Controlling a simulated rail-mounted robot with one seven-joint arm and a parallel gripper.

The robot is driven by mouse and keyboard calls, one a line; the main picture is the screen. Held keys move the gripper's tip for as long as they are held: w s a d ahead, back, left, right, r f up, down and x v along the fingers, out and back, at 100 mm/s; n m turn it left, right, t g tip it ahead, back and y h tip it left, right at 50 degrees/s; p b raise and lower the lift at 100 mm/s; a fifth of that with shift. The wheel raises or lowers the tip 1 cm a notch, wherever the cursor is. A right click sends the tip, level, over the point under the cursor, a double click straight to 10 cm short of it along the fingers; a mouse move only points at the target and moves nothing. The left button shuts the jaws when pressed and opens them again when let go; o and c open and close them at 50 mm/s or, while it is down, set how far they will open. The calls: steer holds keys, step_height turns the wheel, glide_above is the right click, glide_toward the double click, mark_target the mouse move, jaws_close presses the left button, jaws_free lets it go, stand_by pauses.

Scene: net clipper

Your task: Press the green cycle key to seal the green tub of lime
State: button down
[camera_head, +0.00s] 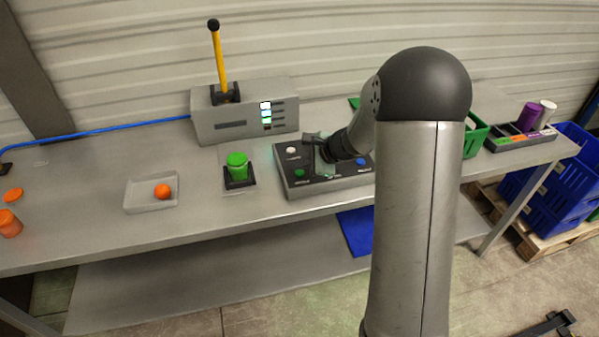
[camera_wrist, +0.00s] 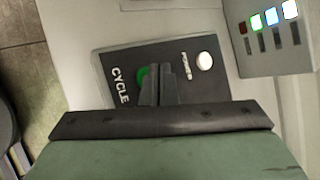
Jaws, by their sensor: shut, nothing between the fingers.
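The green cycle key (camera_head: 299,173) is at the front left of the dark control panel (camera_head: 325,183). It also shows in the wrist view beside the word CYCLE (camera_wrist: 142,78), partly hidden behind the fingers. My gripper (camera_wrist: 159,74) is shut and empty, its fingertips overlapping the key's right side in that view. I cannot tell whether they touch it. In the head view, my gripper (camera_head: 319,156) is over the panel, partly hidden by the wrist. The green tub (camera_head: 237,167) stands upright in a black holder (camera_head: 240,182) left of the panel.
A grey machine (camera_head: 245,124) with a yellow lever (camera_head: 219,62) and lit indicators stands behind. The panel also has a white button (camera_head: 291,150) and a blue button (camera_head: 361,162). A shallow tray (camera_head: 150,207) holds an orange item. Green and blue crates are at the right.

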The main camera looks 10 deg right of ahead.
mark_target(303, 173)
steer(key=shift+f, duration=0.2)
steer(key=shift+f+b, duration=0.3)
steer(key=shift+b, duration=0.35)
steer(key=shift+f+b, duration=0.35)
steer(key=shift+b, duration=0.1)
stand_by(0.6)
steer(key=shift+r+p, duration=0.5)
steer(key=shift+r, duration=0.3)
steer(key=shift+r+p, duration=1.8)
steer(key=shift+r, duration=0.75)
